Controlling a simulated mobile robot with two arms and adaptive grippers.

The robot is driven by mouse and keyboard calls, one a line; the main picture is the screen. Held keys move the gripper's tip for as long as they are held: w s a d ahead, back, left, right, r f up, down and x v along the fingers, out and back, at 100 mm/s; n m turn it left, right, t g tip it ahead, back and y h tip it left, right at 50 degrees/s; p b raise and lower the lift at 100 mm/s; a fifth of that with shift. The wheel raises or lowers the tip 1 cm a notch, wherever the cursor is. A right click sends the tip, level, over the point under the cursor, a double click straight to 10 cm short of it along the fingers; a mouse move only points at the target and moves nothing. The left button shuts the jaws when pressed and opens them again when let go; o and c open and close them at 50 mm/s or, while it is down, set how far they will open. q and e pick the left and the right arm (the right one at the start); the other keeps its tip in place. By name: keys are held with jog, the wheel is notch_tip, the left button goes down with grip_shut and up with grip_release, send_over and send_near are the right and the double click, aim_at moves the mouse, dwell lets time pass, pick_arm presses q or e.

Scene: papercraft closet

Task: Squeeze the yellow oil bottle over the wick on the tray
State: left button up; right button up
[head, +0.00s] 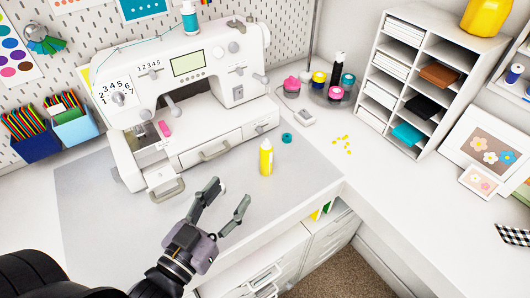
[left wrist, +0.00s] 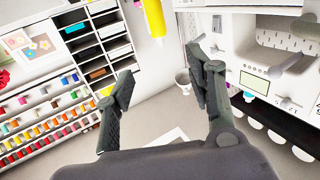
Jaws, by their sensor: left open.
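The yellow oil bottle (head: 266,160) stands upright on the grey mat (head: 90,200), in front of the white sewing machine (head: 185,75). It also shows at the top of the left wrist view (left wrist: 154,18), beyond my fingertips. My left gripper (head: 228,195) is open and empty, nearer to me and left of the bottle, not touching it. Its two spread fingers show in the left wrist view (left wrist: 160,72). An open white tray-like part with a handle (head: 166,180) juts from the machine's front. I cannot make out a wick on it. My right gripper is not in view.
A teal ring (head: 286,138) lies just behind the bottle. A round dark stand with colourful pots (head: 332,99) and small yellow bits (head: 343,145) are to the right. A white shelf unit (head: 413,80) stands at the back right. The mat's front is clear.

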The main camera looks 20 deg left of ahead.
aim_at(265, 148)
pick_arm(q)
jog(key=w+p, duration=0.1)
jog(key=w, duration=0.2)
jog(key=w+d+p, duration=0.1)
jog(key=w, duration=0.3)
jog(key=w+d, duration=0.1)
jog(key=w, duration=0.2)
jog(key=shift+w+p, duration=0.3)
jog(key=shift+p, duration=0.1)
jog(key=w, duration=0.2)
jog(key=w+d+p, duration=0.1)
jog(key=w, duration=0.2)
jog(key=shift+w+r, duration=0.1)
jog(key=shift+w, duration=0.3)
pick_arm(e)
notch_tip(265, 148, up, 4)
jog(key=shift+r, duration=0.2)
pick_arm(q)
jog(key=shift+s, duration=0.1)
jog(key=shift+c, duration=0.3)
